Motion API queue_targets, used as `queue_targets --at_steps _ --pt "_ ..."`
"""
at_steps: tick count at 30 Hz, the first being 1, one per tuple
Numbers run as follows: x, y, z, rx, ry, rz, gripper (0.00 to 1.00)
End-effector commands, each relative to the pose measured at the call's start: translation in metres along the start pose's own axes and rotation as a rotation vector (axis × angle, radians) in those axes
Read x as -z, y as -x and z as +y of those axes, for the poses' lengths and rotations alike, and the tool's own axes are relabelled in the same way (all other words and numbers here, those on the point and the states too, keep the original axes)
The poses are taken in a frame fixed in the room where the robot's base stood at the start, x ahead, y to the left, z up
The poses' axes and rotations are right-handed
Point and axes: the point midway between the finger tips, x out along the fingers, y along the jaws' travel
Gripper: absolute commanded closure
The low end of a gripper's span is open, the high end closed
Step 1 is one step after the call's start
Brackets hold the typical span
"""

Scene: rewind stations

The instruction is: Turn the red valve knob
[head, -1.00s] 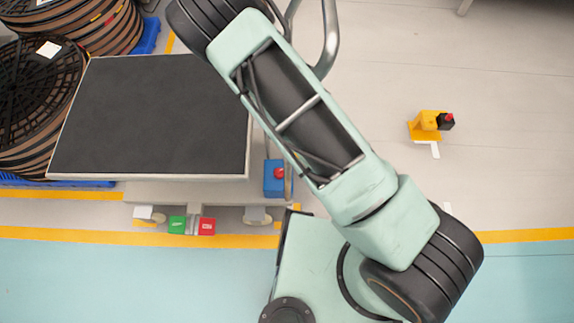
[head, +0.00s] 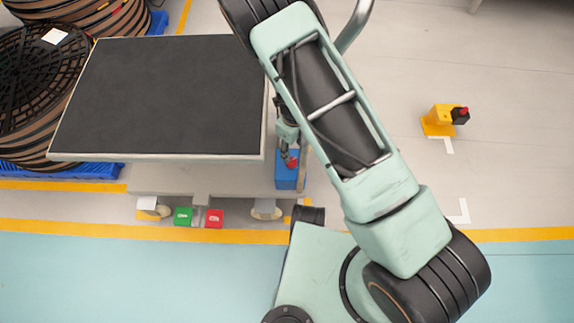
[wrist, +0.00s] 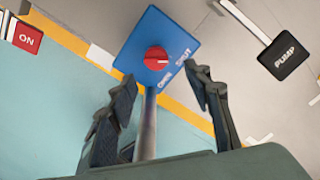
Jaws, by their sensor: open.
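The red valve knob (wrist: 156,58) is round and sits on a blue plate (wrist: 178,32) marked OPEN and SHUT, on top of a grey post. In the head view the knob (head: 292,162) shows small on the blue box (head: 287,180), at the right end of the grey cart. My gripper (wrist: 160,78) is open in the wrist view, its dark fingers apart on either side of the post, with the knob ahead between and beyond the fingertips. The fingers do not visibly touch the knob. In the head view my gripper appears just above the knob, partly hidden by my arm.
A black-topped table (head: 160,95) stands left of the valve. Green (head: 183,216) and red (head: 214,218) signs are at its front. Large cable reels (head: 40,90) are at far left. A yellow device with a red knob (head: 438,120) stands on open floor at right. A black PUMP sign (wrist: 284,56) is nearby.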

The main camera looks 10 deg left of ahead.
Motion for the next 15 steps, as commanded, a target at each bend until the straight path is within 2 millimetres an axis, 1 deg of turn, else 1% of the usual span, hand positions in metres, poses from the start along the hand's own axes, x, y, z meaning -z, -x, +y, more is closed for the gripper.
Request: queue_targets --at_steps 5,8,11,15 --pt "-0.002 -0.005 0.004 -0.010 -0.002 -0.003 0.54" --pt "-0.002 -0.013 0.004 -0.010 -0.002 -0.003 0.54" --pt "-0.001 -0.026 0.004 -0.009 -0.002 -0.002 0.54" --pt "-0.002 -0.050 0.005 -0.010 -0.001 -0.003 0.54"
